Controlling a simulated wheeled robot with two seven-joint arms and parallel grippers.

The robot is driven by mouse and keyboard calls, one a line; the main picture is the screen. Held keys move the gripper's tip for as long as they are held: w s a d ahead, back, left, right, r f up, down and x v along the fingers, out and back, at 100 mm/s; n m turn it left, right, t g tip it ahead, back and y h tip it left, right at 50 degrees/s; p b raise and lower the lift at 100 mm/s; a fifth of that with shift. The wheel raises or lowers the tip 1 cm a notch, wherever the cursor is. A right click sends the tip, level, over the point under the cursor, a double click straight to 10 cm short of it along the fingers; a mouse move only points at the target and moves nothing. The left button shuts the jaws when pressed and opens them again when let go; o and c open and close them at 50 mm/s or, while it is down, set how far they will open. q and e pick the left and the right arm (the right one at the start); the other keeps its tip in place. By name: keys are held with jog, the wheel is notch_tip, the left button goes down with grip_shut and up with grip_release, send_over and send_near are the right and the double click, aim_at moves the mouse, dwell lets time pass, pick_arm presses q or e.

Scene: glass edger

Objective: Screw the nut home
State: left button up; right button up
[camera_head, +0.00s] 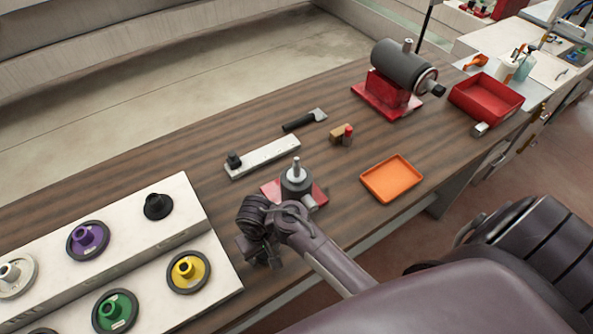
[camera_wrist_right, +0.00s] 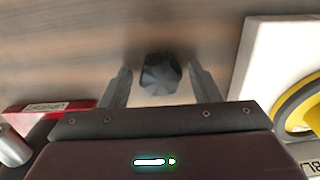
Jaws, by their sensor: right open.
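A black faceted nut (camera_wrist_right: 160,74) shows in the right wrist view, between the two fingers of my right gripper (camera_wrist_right: 163,88). A gap shows on each side of it, and the gripper is open. In the head view the same gripper (camera_head: 262,256) is low over the wooden bench, and I cannot make out the nut there. Just behind it stands a grey hub with an upright metal spindle (camera_head: 296,178) on a red base (camera_head: 318,192). The spindle's tip is bare. My left gripper is not in view.
White racks with coloured flanged wheels, such as the yellow one (camera_head: 188,271), lie left of the gripper.

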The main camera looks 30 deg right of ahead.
jog(key=c, duration=0.9)
jog(key=shift+r, duration=3.5)
